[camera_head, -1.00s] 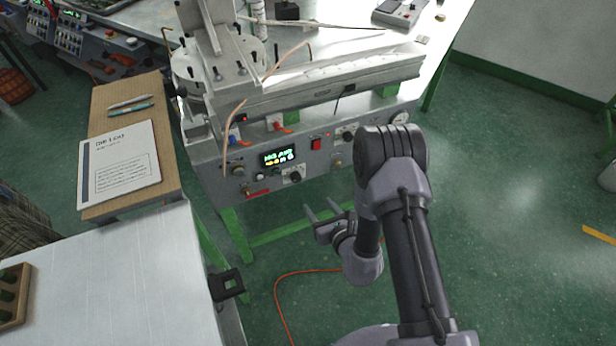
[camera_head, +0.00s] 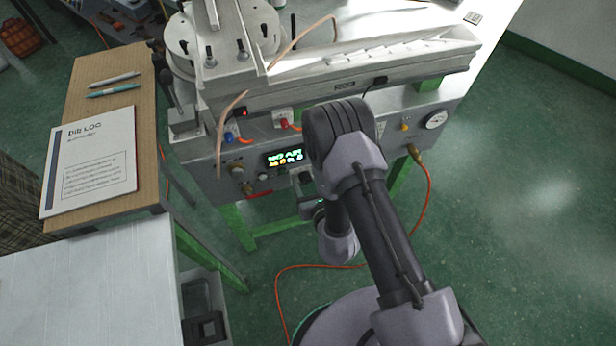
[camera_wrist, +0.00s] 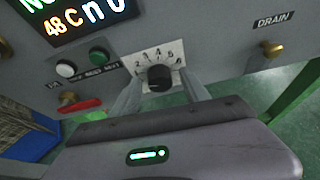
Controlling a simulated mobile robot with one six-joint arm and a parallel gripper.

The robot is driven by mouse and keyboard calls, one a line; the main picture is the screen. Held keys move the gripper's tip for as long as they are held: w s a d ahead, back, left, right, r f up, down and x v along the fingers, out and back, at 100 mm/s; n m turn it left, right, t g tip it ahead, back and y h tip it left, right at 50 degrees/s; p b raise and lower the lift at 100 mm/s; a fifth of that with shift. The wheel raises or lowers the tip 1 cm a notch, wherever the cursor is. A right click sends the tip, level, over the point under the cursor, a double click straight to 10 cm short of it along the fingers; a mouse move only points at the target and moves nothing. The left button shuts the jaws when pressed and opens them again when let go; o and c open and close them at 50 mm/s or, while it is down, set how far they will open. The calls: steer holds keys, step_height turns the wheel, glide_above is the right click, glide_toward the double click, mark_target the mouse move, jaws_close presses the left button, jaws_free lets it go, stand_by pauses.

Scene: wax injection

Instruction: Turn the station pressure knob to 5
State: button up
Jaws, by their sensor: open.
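The pressure knob (camera_wrist: 160,78) is a round black knob on a white numbered dial plate (camera_wrist: 172,53), on the grey front panel of the station. In the wrist view the two fingers of my gripper (camera_wrist: 161,90) are apart, one to each side of the knob's lower part. I cannot tell whether they touch it. The knob's pointer is too small to read. In the head view my gripper (camera_head: 306,192) is at the panel, largely hidden by my arm, and the knob is hard to make out there.
The lit display (camera_head: 284,158) is left of the knob. White and green buttons (camera_wrist: 98,55) and a red part (camera_wrist: 80,105) lie left; a brass drain valve (camera_wrist: 271,48) lies right. A gauge (camera_head: 436,119) is at the panel's right. An orange hose (camera_head: 427,190) hangs below.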

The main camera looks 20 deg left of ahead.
jaws_close()
